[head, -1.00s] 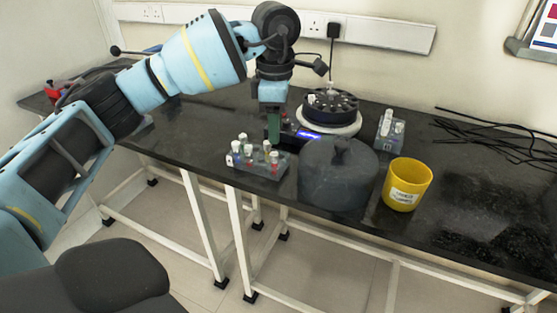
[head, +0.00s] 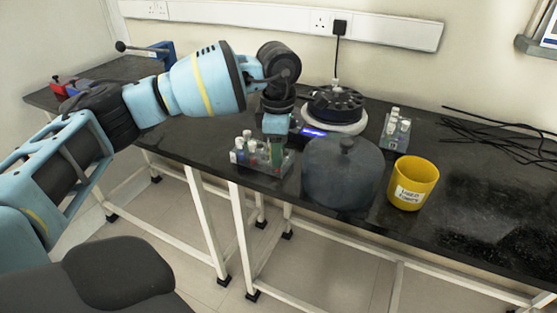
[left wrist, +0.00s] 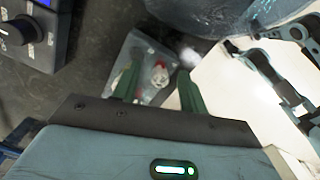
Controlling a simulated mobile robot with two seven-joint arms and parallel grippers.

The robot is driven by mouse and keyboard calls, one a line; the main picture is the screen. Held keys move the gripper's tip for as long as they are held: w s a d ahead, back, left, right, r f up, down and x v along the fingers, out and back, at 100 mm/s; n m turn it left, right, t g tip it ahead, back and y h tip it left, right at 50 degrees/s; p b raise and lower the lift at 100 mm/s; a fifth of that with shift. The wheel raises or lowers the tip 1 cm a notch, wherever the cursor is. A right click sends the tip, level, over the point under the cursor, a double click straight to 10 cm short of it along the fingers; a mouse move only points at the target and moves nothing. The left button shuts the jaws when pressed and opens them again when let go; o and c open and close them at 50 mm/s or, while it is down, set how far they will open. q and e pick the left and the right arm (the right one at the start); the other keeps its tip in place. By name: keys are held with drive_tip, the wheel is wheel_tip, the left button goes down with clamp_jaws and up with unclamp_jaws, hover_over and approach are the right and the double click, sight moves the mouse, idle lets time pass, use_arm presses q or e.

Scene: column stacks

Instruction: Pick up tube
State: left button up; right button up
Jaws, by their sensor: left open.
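A grey rack (head: 283,172) with several capped tubes stands near the front edge of the bench, left of the dark lid. Tubes with white caps, such as one tube (head: 237,155), show at its left side. My left gripper (head: 277,152) points down over the rack's right part and hides some of it. In the left wrist view, its green fingers (left wrist: 158,88) are open and apart. A tube with a red and white top (left wrist: 160,74) shows between them, and the rack (left wrist: 138,50) lies beneath. I cannot tell whether either finger touches the tube. My right gripper is not in view.
The dark domed lid (head: 340,180) stands close to the right of the rack. Behind are a centrifuge (head: 333,112) and a second small rack (head: 396,130). A yellow cup (head: 413,184) and black cables (head: 500,135) are further right. Bench between cup and cables is clear.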

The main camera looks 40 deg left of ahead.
use_arm(q)
clamp_jaws()
drive_tip(key=shift+r, duration=0.15)
drive_tip(key=shift+r, duration=0.6)
wheel_tip(320, 180, up, 2)
drive_tip(key=shift+r, duration=0.15)
drive_tip(key=s+d, duration=0.3)
drive_tip(key=s, duration=0.4)
drive_tip(key=s+d+r, duration=0.1)
drive_tip(key=s+d, duration=0.3)
drive_tip(key=s, duration=0.3)
drive_tip(key=shift+d+r+p, duration=0.15)
drive_tip(key=shift+d+p, duration=0.15)
drive_tip(key=shift+p, duration=0.05)
